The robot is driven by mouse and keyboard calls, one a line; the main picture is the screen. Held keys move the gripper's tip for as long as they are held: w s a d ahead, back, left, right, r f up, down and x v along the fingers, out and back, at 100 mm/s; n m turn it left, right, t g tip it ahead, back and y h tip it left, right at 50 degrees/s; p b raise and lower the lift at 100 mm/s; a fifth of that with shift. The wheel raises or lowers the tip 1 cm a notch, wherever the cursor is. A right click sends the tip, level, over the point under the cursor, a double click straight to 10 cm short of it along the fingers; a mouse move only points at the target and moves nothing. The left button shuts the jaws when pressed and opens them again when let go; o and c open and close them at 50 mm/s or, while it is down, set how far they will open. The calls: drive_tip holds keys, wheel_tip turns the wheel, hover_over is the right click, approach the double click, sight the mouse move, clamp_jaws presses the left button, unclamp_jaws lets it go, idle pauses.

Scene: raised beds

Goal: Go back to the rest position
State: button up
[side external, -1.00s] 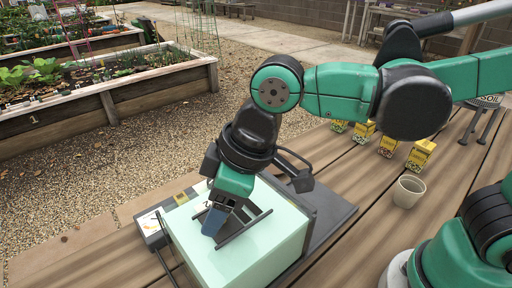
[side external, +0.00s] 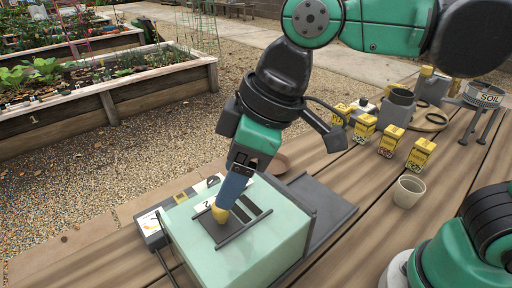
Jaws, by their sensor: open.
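My gripper (side external: 221,213) is over the top of a pale green box (side external: 268,252), pointing down at a slight tilt. I see one blue finger with a yellow tip; the other finger is hidden or lined up behind it. The gripper is open, and I see nothing held. The yellow tip shows at or just above a dark patch on the box top; I cannot tell whether it touches. Dark bars and a white label marked with a number lie around that patch.
A grey tray (side external: 322,205) lies right of the box. A pale cup (side external: 408,191), several yellow seed packets (side external: 420,154), a grey jar (side external: 397,108) and a SOIL stand (side external: 484,96) are on the wooden table. The table front between box and cup is clear.

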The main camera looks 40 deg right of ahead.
drive_tip(key=w+d+f+m+t+h, duration=0.1)
drive_tip(key=d+f+m+t, duration=0.1)
drive_tip(key=d, duration=0.7)
drive_tip(key=w+d+f+m+t+h, duration=0.1)
drive_tip(key=d+f+m+t+h, duration=0.1)
drive_tip(key=d+f+m, duration=0.2)
drive_tip(key=d+m, duration=0.3)
drive_tip(key=d, duration=0.1)
drive_tip(key=shift+w+d, duration=0.25)
drive_tip(key=shift+d, duration=0.15)
